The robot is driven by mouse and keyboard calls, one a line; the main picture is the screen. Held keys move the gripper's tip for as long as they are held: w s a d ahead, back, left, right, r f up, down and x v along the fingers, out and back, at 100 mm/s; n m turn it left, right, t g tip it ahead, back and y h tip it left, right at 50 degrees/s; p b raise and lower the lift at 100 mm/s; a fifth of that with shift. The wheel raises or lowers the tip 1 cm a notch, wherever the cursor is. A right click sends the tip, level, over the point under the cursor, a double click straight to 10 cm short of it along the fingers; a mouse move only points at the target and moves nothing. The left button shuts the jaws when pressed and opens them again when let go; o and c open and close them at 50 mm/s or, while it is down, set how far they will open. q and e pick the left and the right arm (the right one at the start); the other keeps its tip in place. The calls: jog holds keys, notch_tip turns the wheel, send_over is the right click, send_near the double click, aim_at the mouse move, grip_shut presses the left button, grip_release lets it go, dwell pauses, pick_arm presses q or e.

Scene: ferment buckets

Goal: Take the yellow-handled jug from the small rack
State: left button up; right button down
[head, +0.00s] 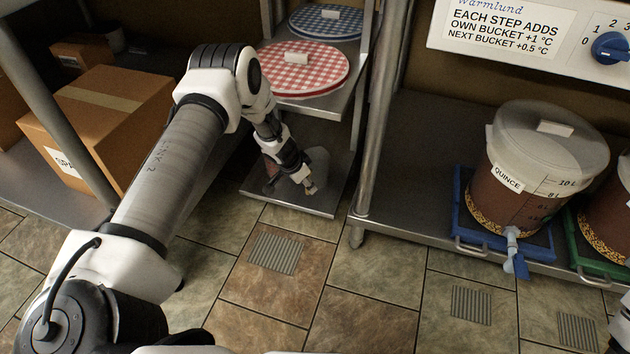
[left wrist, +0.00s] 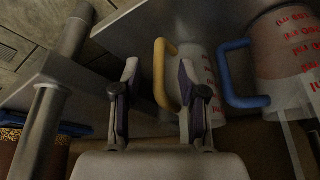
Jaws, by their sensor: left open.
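The yellow-handled jug (left wrist: 200,75) stands in the middle of the left wrist view, pale and translucent, with red markings at its edge. Its yellow handle (left wrist: 159,72) shows between the two fingers of my left gripper (left wrist: 157,78), which is open. I cannot tell whether the fingers touch the handle. In the head view my left gripper (head: 309,187) reaches down to the bottom shelf (head: 298,202) of the small rack. My arm largely hides the jugs there. My right gripper is not in view.
A blue-handled jug (left wrist: 278,60) stands close beside the yellow-handled one. Above the bottom shelf, a red checked round cover (head: 300,80) lies on the rack. A rack post (head: 375,130) stands right of my gripper. A bucket labelled quince (head: 520,160) is farther right.

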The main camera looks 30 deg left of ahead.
pick_arm(q)
jog(key=shift+x, duration=0.9)
jog(key=shift+s+r, duration=0.1)
jog(key=shift+r, duration=0.1)
grip_shut()
